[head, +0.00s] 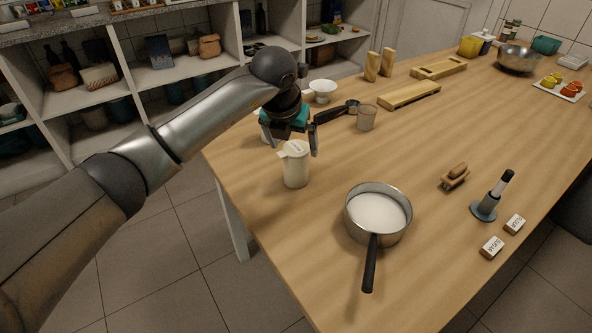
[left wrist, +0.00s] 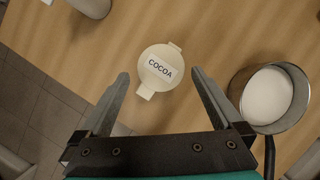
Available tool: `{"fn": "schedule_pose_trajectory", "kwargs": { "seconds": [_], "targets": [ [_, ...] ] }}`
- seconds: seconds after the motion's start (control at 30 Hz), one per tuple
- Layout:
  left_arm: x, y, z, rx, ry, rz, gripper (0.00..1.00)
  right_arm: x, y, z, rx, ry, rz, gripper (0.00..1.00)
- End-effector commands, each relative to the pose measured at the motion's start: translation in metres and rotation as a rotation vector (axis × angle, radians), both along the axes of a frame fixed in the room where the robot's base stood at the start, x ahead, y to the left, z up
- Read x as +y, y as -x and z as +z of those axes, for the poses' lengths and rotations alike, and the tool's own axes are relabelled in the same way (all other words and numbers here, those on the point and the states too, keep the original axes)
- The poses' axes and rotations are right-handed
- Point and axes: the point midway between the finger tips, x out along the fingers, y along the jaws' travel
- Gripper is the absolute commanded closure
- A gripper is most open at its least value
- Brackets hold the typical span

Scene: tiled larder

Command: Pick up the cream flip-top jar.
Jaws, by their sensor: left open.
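The cream flip-top jar (head: 296,168) stands upright on the wooden table near its left edge in the head view. Its round lid, labelled COCOA (left wrist: 160,68), shows from above in the left wrist view. My left gripper (head: 294,147) is open and empty above and just behind the jar in the head view. In the left wrist view the two fingers (left wrist: 165,97) point toward the jar, which sits a little beyond and between their tips. I cannot tell whether a finger touches it. My right gripper is not in view.
A saucepan of white liquid (head: 378,213) stands right of the jar, its handle toward the front. Behind are a beaker (head: 366,118), a dark-handled scoop (head: 338,111) and a white bowl (head: 322,90). A pale canister partly shows behind my gripper. The table's middle is mostly clear.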

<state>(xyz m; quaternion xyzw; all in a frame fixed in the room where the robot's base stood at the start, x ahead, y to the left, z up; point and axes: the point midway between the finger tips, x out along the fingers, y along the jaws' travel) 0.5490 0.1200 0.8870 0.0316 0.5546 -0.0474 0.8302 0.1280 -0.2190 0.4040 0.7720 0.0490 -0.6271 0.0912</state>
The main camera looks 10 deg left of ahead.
Motion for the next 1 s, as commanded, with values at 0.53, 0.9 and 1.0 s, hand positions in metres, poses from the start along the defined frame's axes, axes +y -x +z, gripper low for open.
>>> {"fn": "schedule_pose_trajectory", "kwargs": {
  "seconds": [0.53, 0.9, 1.0],
  "targets": [
    [-0.003, -0.013, -0.030, 0.000, 0.000, 0.001, 0.00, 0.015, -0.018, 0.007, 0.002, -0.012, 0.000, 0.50],
    [-0.003, -0.013, -0.029, 0.000, 0.000, 0.001, 0.31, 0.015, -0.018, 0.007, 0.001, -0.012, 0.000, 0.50],
    [-0.003, -0.013, -0.029, 0.000, 0.000, 0.001, 0.43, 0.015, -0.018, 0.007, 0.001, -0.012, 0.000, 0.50]
  ]
}}
